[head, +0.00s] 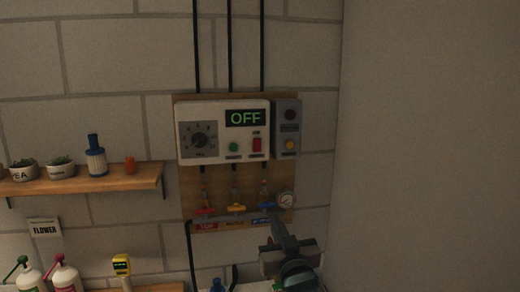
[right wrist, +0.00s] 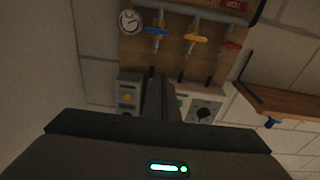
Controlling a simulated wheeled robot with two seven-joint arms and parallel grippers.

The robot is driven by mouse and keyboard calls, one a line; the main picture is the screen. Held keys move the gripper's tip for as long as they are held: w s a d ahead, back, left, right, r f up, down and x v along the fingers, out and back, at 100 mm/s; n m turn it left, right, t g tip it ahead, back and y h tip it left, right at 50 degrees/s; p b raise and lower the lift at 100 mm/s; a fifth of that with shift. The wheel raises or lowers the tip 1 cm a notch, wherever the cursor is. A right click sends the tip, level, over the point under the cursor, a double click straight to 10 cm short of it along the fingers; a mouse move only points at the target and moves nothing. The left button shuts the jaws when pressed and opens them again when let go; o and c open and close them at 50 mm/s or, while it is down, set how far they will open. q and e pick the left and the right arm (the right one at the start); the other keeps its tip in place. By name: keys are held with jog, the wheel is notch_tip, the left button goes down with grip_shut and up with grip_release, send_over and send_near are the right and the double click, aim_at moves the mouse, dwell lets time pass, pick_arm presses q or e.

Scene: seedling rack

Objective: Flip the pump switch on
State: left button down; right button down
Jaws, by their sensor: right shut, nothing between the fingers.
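The white pump control box (head: 223,112) is on a wooden board on the wall. Its display (head: 246,118) reads OFF in green. A red rocker switch (head: 257,145) sits below the display, beside a round green button (head: 233,147). My right gripper (head: 274,214) is shut and empty, below the box and in front of the valve row. In the right wrist view, its closed fingers (right wrist: 161,90) point at the board and hide part of the box, with the red switch not visible. My left gripper is not in view.
A grey side box (head: 287,112) adjoins the control box at right. Red, yellow and blue valves (head: 236,208) and a gauge (head: 286,199) are below. A wooden shelf (head: 120,180) with pots is at left. A plain wall (head: 430,140) rises at right.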

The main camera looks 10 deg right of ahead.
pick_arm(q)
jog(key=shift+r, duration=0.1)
pick_arm(e)
notch_tip(320, 180, up, 12)
jog(key=a+t, duration=0.1)
jog(key=t, duration=0.1)
jog(key=shift+w+t, duration=0.15)
jog(key=shift+t, duration=0.15)
jog(key=shift+a, duration=0.15)
